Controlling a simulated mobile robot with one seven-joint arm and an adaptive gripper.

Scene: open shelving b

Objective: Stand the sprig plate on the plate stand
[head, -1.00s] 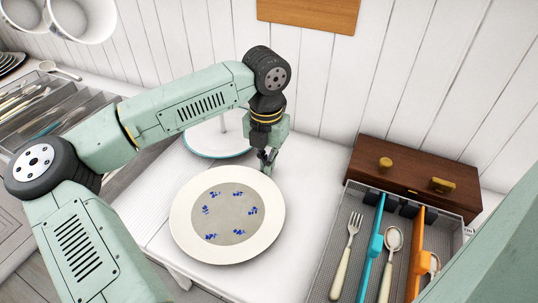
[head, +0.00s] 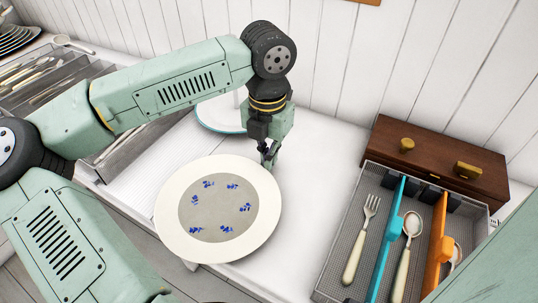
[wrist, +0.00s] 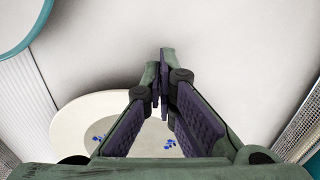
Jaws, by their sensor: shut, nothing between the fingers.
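The sprig plate (head: 218,240) has a wide cream rim and a grey centre with blue sprigs. It lies face up on the white counter, and part of it shows in the wrist view (wrist: 75,120). My gripper (head: 268,160) is shut and empty, pointing down by the plate's upper right rim. Its fingertips (wrist: 161,62) meet in the wrist view; I cannot tell if they touch the rim. A round white piece with a teal rim (head: 212,122) stands behind, partly hidden by my arm. I cannot make out a plate stand for certain.
At right stands a mesh cutlery tray (head: 338,236) with blue and orange dividers, a fork and spoons. A dark wooden box (head: 436,160) with brass knobs sits behind it. Cutlery compartments (head: 50,85) are at the far left. Bare counter (head: 315,160) lies right of my gripper.

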